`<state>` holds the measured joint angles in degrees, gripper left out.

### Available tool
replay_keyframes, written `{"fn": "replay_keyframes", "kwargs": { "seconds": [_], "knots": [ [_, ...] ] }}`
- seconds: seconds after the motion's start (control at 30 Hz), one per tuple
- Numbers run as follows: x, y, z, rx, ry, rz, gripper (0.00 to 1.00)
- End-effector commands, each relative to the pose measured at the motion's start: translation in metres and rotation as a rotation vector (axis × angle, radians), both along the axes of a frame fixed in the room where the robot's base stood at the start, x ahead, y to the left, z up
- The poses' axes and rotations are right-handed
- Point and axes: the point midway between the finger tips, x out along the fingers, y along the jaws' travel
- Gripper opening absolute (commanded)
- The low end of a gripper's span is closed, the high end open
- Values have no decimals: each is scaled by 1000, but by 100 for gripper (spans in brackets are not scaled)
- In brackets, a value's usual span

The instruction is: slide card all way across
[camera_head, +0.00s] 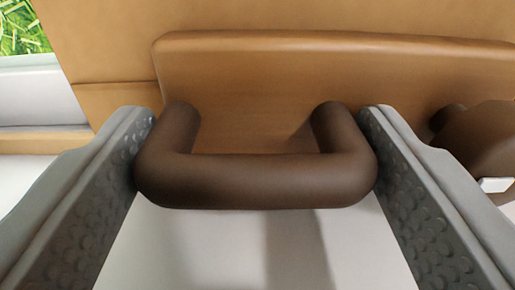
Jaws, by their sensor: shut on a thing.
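A dark brown U-shaped handle (255,182) sticks out from an orange-brown panel (245,75). My gripper (257,165) is shut on the handle, with one grey textured finger against each end of its bar. At the right edge, a small white piece (495,185), which may be the card, shows at a dark brown block (485,145). The right finger partly covers that block, and the rest of the white piece is out of frame.
A larger tan surface (95,50) lies behind the panel. Green grass (20,30) and a pale ledge (40,95) show at the upper left. A plain white surface (210,250) lies below the handle, with shadows on it.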

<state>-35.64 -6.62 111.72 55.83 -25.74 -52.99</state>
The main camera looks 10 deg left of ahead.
Motion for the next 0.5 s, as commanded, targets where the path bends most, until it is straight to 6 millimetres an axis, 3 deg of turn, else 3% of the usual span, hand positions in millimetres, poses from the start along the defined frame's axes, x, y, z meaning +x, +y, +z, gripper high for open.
{"fn": "replay_keyframes", "kwargs": {
  "seconds": [0.17,0.5],
  "knots": [
    [-5,16,1,0,0,0,28],
    [-5,18,1,0,0,-1,28]
  ]
}}
